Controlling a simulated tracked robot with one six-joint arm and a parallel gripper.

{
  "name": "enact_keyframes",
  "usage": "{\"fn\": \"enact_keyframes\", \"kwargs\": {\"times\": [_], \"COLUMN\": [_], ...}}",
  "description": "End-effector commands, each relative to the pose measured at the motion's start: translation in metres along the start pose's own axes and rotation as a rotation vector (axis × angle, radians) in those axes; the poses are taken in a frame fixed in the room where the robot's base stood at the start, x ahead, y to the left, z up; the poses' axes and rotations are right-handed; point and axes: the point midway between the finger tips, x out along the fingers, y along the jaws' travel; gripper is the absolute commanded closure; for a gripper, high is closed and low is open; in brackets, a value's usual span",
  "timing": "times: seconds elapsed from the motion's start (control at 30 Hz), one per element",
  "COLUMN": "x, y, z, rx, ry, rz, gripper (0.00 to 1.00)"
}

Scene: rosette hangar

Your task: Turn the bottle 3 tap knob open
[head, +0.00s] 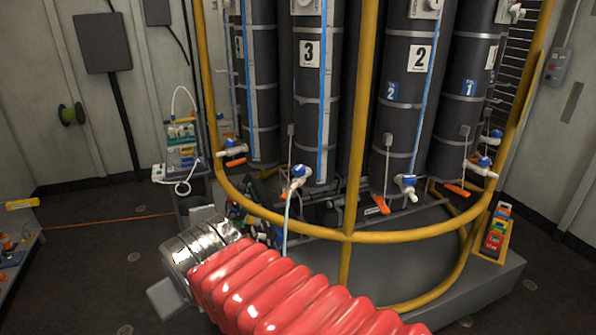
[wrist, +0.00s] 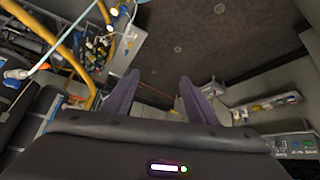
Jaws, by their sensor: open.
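Bottle 3 (head: 310,90) is a tall dark cylinder with a white "3" label, upright behind the yellow rail. Its tap knob (head: 300,171) is blue, on a white tap near the bottle's foot, with an orange lever beside it and a pale tube hanging below. My gripper (wrist: 159,78) is open and empty in the wrist view, its two purple fingers apart over dark floor. A white tap with a pale tube (wrist: 18,74) shows at the left edge there, away from the fingers. In the head view my red-sleeved arm reaches below the tap; the fingers are not clear.
Yellow rails (head: 355,236) curve in front of the bottles. Bottle 2 (head: 408,90) and its tap (head: 406,183) stand to the right. A cart with small containers (head: 185,150) stands left of the rail. Open floor (head: 100,270) lies at the left.

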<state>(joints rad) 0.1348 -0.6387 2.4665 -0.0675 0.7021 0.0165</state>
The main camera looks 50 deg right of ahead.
Motion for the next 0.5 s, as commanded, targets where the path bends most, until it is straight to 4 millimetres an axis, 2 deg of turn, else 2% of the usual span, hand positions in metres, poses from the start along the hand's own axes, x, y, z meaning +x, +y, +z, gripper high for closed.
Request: {"fn": "enact_keyframes", "kwargs": {"times": [0.2,0.5], "x": [0.036,0.074], "y": [0.074,0.184], "z": [-0.061,-0.118], "rx": [0.08,0.131], "ry": [0.145,0.345], "rz": [0.141,0.284], "gripper": [0.47,0.47]}}
